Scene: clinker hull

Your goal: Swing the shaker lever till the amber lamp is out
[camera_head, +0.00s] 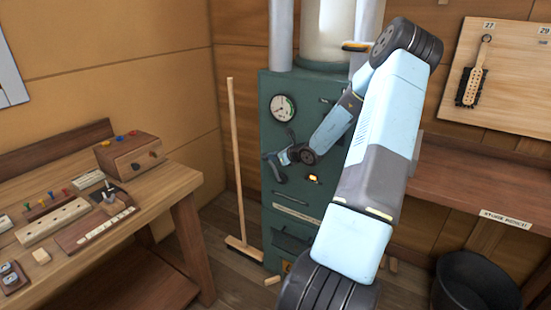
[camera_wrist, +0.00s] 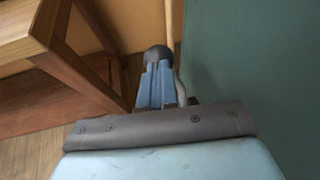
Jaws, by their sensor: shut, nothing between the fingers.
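The green cabinet (camera_head: 309,104) stands against the wall in the head view. A small amber lamp (camera_head: 313,178) on its front looks bright. The shaker lever appears to be the dark curved piece (camera_head: 277,172) on the cabinet's left front. My gripper (camera_head: 284,158) is at this lever, its fingers pointing left. In the wrist view my gripper (camera_wrist: 157,75) is shut with nothing between its blue fingers. A dark round knob (camera_wrist: 157,55) shows just beyond the fingertips, and a grey bent rod (camera_wrist: 180,88) runs beside them on the right. I cannot tell whether they touch.
A broom (camera_head: 236,165) leans on the wall left of the cabinet. A wooden workbench (camera_head: 185,185) with a box and small parts stands at the left. A shelf (camera_head: 480,195) and a black bucket (camera_head: 475,285) are at the right. My arm covers the cabinet's right side.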

